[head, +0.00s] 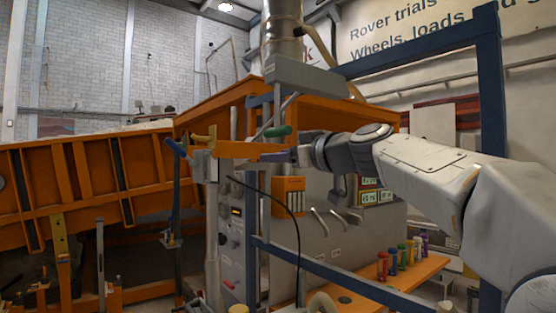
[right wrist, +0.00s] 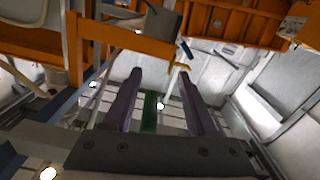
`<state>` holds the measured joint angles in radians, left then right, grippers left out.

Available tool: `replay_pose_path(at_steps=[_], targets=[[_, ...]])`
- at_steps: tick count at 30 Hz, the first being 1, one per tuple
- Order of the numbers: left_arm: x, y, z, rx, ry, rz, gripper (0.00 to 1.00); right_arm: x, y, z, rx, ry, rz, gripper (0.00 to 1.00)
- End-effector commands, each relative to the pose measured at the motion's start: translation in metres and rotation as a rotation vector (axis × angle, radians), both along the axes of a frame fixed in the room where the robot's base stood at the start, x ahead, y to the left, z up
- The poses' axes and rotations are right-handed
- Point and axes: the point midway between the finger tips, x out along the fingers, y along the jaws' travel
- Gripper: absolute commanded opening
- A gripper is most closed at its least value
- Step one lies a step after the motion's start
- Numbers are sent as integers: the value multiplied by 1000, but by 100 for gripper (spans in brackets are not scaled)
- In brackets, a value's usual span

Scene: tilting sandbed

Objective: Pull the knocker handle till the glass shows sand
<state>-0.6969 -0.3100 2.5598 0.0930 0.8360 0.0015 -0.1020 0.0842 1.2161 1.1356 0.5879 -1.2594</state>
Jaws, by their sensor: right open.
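A green handle (head: 277,131) sticks out beside the grey chute under the metal pipe, at the top of the orange and grey machine. In the right wrist view a green bar (right wrist: 150,112) shows between my fingers; it looks like the same handle. My right gripper (head: 282,156) is just below and to the right of the green handle in the head view. Its two dark purple fingers (right wrist: 159,74) are apart, and I see no grip on anything. I cannot make out the glass or any sand in it. My left gripper is not in view.
A yellow handle (head: 205,138) and a blue handle (head: 176,147) stand left of the green one. A blue frame post (head: 489,85) rises behind my right arm. Several coloured bottles (head: 402,254) stand on an orange bench (head: 375,285). A black cable hangs across the grey panel.

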Motion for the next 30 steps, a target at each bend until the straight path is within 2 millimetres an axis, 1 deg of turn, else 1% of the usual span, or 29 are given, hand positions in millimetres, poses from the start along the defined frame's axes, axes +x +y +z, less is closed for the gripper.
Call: replay_pose_path(at_steps=[1,6,12,15,20,30], targets=[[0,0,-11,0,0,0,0,-7,-6,-4,1,-4,-4,57],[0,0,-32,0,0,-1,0,-36,-27,-6,-1,-4,-5,57],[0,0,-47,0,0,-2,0,-63,-48,-4,-1,-1,-5,57],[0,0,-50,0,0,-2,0,-71,-53,-3,-1,1,-3,57],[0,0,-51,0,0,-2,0,-76,-55,-2,-1,1,-1,57],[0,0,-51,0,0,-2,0,-75,-55,-1,0,2,-1,57]])
